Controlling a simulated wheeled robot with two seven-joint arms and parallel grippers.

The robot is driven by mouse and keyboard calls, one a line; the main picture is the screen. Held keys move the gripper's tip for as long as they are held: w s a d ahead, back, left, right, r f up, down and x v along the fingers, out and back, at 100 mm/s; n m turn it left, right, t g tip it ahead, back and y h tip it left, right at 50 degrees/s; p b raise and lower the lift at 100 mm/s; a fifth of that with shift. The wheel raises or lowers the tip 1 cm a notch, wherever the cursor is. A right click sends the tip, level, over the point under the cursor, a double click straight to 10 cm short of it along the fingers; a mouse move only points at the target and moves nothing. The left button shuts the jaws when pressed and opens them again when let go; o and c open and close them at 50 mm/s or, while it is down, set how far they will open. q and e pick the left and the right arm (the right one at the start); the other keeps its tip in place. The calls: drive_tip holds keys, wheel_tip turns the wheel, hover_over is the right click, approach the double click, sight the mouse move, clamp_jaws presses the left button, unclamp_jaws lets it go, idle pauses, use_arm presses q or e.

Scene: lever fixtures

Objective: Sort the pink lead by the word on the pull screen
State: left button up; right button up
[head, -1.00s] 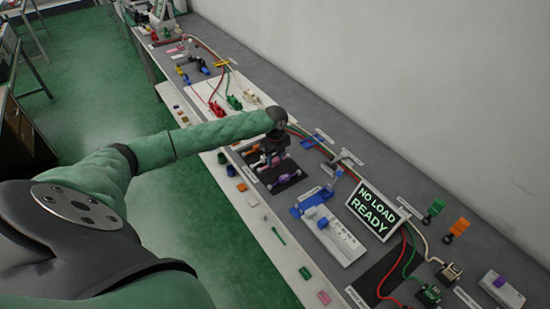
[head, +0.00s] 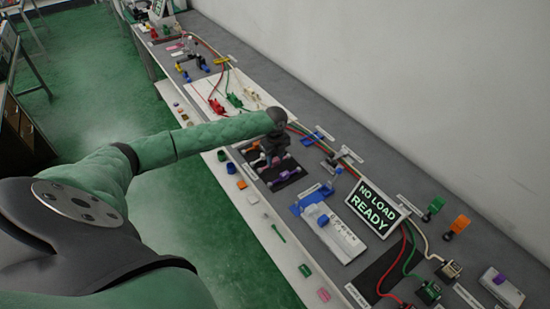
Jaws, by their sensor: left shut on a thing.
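The screen (head: 370,207) stands tilted on the bench and reads "NO LOAD READY" in green letters. My left gripper (head: 274,161) points down over a black mat (head: 270,176). It is shut on a small lead, mostly hidden by the fingers and too small to be sure of its colour. A purple-ended lead (head: 286,176) lies on the mat just below it. My right gripper is not in view.
A white and blue fixture (head: 335,238) stands right of the mat. Red, green and white cables (head: 408,245) run from the screen to plugs. Small coloured blocks (head: 305,270) line the bench's front edge. A wall closes the back.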

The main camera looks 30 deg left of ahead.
use_arm(q)
drive_tip(key=shift+f, duration=0.55)
drive_tip(key=o, duration=1.6)
drive_tip(key=shift+r, duration=0.1)
drive_tip(key=shift+r+p, duration=0.9)
drive_tip(key=shift+r, duration=0.1)
drive_tip(key=shift+r+p, duration=1.95)
drive_tip(key=shift+r, duration=0.45)
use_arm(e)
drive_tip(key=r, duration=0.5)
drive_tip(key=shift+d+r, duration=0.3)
